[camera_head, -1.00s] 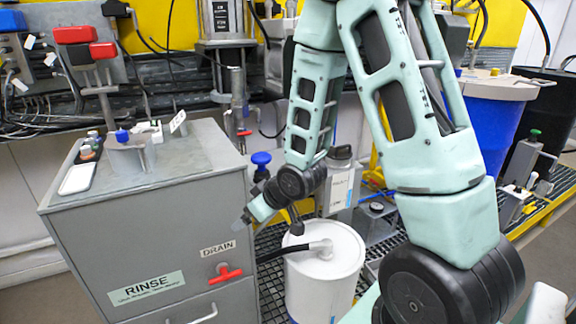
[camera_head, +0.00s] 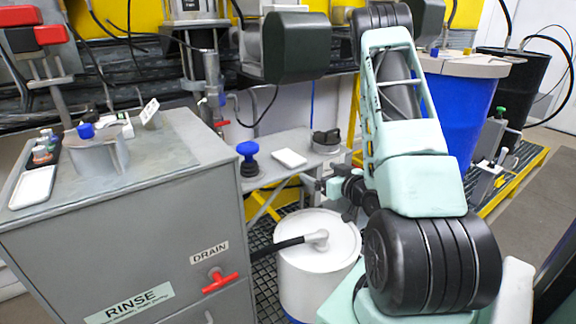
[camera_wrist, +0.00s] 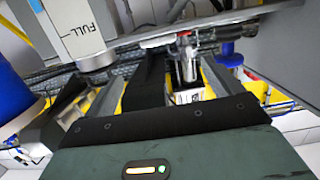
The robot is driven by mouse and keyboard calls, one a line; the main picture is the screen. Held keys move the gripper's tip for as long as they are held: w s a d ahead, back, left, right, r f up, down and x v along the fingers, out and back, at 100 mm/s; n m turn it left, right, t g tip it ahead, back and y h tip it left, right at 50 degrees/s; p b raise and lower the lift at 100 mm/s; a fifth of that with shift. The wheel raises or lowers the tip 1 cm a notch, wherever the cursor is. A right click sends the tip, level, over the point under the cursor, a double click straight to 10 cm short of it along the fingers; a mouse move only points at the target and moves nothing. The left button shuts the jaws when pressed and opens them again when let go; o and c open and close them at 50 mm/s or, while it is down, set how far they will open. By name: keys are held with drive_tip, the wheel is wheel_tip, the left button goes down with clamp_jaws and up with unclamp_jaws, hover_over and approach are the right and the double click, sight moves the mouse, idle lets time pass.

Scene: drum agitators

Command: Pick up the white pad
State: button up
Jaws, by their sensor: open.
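One white pad (camera_head: 289,158) lies flat on the grey bench, right of the blue knob. A second flat white piece (camera_head: 33,187) lies on the left end of the rinse cabinet top; I cannot tell which is the named pad. My gripper (camera_head: 335,192) is low over the right side of the white drum, below and right of the bench pad and apart from it. In the wrist view my gripper (camera_wrist: 182,85) is open, with dark fingers spread and nothing clearly held. The pad is not recognisable in that view.
The grey rinse cabinet (camera_head: 130,220) has a red drain handle (camera_head: 219,282). A white drum (camera_head: 318,270) with a hose stands below the bench. A blue knob (camera_head: 248,160) and a black-capped container (camera_head: 326,140) flank the bench pad.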

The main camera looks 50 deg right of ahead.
drive_tip(key=b, duration=0.1)
approach(291, 158)
drive_tip(key=x, duration=0.4)
drive_tip(key=shift+w+b, duration=0.1)
drive_tip(key=shift+b, duration=0.3)
drive_tip(key=shift+p+x, duration=0.55)
drive_tip(key=shift+x, duration=2.4)
drive_tip(key=shift+d, duration=0.1)
drive_tip(key=c, duration=1.1)
